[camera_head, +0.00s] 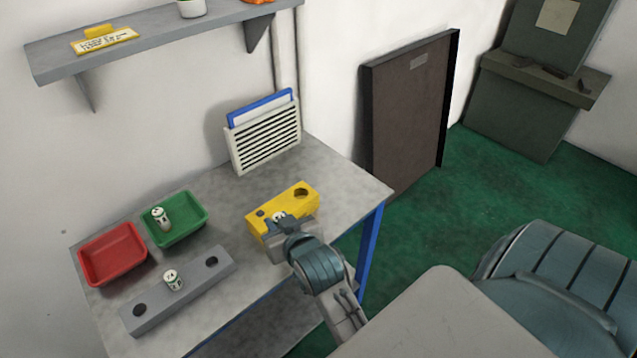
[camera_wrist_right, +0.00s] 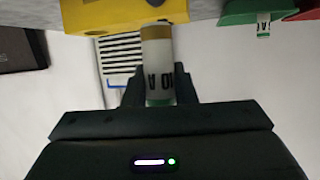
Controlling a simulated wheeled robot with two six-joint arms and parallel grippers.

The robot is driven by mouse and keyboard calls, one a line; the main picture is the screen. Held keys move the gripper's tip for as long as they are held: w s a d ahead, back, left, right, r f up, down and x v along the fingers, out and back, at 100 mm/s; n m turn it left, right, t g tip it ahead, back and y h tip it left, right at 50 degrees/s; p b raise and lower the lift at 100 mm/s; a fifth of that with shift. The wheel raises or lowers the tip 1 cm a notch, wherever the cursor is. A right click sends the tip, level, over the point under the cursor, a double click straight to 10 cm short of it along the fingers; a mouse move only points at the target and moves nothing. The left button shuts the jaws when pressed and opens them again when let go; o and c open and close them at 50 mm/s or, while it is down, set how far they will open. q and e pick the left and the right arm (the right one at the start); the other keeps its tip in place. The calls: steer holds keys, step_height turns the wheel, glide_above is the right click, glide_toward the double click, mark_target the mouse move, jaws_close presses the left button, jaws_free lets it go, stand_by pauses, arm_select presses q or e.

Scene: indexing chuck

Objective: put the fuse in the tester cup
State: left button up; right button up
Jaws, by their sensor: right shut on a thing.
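A yellow tester block (camera_head: 285,203) stands on the grey table, with a dark round cup opening (camera_head: 301,193) in its top. My right gripper (camera_head: 279,218) is at the block's near side. In the right wrist view the gripper (camera_wrist_right: 160,92) is shut on a white fuse (camera_wrist_right: 158,65) with an orange band, a green band and black lettering. The fuse is close to the yellow block (camera_wrist_right: 110,14); I cannot tell whether they touch. In the head view the gripper hides most of the held fuse. My left gripper is not in view.
A grey holder (camera_head: 195,287) has a fuse (camera_head: 173,280) between two dark holes. A slotted rack (camera_head: 265,150) stands behind the block. The table's right end is clear.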

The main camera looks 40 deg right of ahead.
steer(key=shift+w+d+r, duration=0.15)
steer(key=shift+w+d, duration=0.3)
steer(key=p, duration=0.4)
glide_above(300, 187)
steer(key=s+a, duration=0.1)
steer(key=s, duration=0.1)
steer(key=shift+a+f, duration=0.15)
steer(key=shift+f, duration=0.8)
step_height(300, 187, down, 3)
steer(key=shift+r+p, duration=0.1)
steer(key=shift+p, duration=0.6)
steer(key=shift+f, duration=0.2)
steer(key=shift+f, duration=0.1)
steer(key=o, duration=1)
